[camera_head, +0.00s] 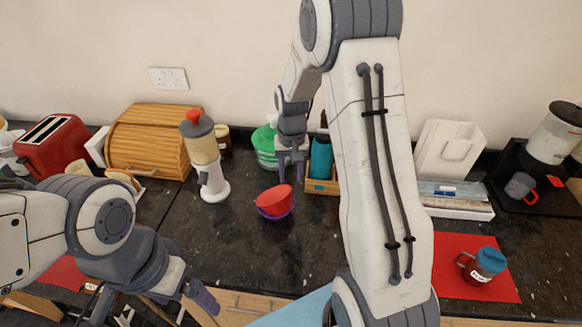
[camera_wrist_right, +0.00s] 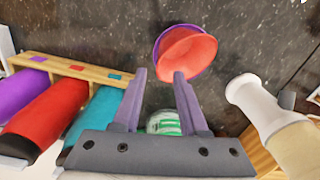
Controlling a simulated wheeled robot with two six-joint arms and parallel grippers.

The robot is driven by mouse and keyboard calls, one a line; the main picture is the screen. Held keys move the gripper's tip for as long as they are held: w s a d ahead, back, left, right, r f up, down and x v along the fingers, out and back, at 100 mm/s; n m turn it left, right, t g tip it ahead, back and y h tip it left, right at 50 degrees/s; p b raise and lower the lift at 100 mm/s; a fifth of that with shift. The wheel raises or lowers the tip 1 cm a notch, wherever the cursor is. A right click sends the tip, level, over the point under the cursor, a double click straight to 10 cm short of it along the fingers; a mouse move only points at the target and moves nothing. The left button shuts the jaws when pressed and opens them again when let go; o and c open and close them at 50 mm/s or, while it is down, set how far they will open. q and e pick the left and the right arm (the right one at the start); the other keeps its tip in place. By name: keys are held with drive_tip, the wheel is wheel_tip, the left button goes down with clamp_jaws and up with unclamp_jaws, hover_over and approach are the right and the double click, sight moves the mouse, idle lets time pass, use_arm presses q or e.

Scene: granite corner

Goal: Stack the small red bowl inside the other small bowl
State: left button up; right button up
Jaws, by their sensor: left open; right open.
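The small red bowl (camera_head: 274,198) sits in the small purple bowl (camera_head: 277,217) on the dark counter. It looks tilted, with its rim above the purple one. In the right wrist view the red bowl (camera_wrist_right: 188,56) covers most of the purple bowl (camera_wrist_right: 160,46), leaving a purple rim visible. My right gripper (camera_head: 291,170) is open and empty just above and behind the bowls; its fingers (camera_wrist_right: 158,76) are apart from them in the wrist view. My left gripper (camera_head: 204,299) is open and low near the counter's front edge, with no object seen in it.
A grinder (camera_head: 209,165) stands left of the bowls. A mug (camera_head: 484,266) stands on a red mat (camera_head: 447,250) at right. The counter before the bowls is clear.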

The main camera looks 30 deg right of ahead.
sight(290, 190)
wheel_tip(290, 190, down, 8)
drive_tip(key=shift+a+f+p, duration=0.1)
drive_tip(key=shift+f+p, duration=0.05)
drive_tip(key=shift+p, duration=0.85)
clamp_jaws()
idle(0.7)
